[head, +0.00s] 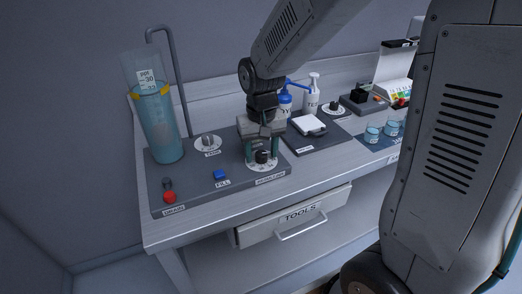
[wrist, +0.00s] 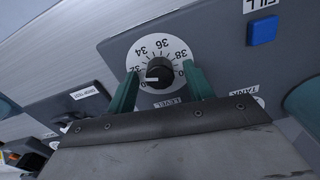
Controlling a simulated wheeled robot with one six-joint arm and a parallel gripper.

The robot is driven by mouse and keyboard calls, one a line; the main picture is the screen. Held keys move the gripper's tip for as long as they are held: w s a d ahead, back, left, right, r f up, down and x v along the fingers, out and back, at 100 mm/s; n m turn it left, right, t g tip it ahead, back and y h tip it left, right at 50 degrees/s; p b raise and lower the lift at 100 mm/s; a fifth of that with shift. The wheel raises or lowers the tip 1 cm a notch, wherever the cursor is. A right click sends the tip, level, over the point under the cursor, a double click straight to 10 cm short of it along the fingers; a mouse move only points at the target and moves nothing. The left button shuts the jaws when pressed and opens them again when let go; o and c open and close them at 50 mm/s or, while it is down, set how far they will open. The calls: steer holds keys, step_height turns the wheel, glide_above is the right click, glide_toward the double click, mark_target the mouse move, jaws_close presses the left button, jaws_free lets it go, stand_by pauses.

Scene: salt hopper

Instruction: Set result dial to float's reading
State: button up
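A tall clear cylinder (head: 160,130) of bluish liquid stands at the left end of the grey panel. A pale scale card marked about 30 and 32 shows at its top, just above a yellow band (head: 150,91); the exact reading is too small to tell. A black-knobbed dial (head: 262,157) with a white numbered face sits at the panel's front right. In the wrist view the dial (wrist: 160,72) shows numbers from about 32 to 40, and its white pointer points left, near the low end. My gripper (head: 262,150) is open, its teal fingers either side of the knob, apparently not touching it.
A second dial (head: 208,143), a blue FILL button (head: 220,175) and a red button (head: 169,197) share the panel. Bottles (head: 311,95), a scale (head: 308,124) and beakers (head: 373,134) stand to the right. The TOOLS drawer (head: 295,217) is below.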

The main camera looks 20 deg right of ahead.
mark_target(262, 153)
step_height(262, 153, up, 8)
steer(key=shift+f, duration=0.1)
stand_by(0.5)
steer(key=shift+s, duration=0.1)
steer(key=s+d+r, duration=0.1)
steer(key=s+r, duration=0.1)
steer(key=s, duration=0.9)
steer(key=s+d+r+n+t, duration=0.1)
steer(key=s+d+r, duration=0.1)
steer(key=s, duration=0.9)
steer(key=shift+r, duration=0.75)
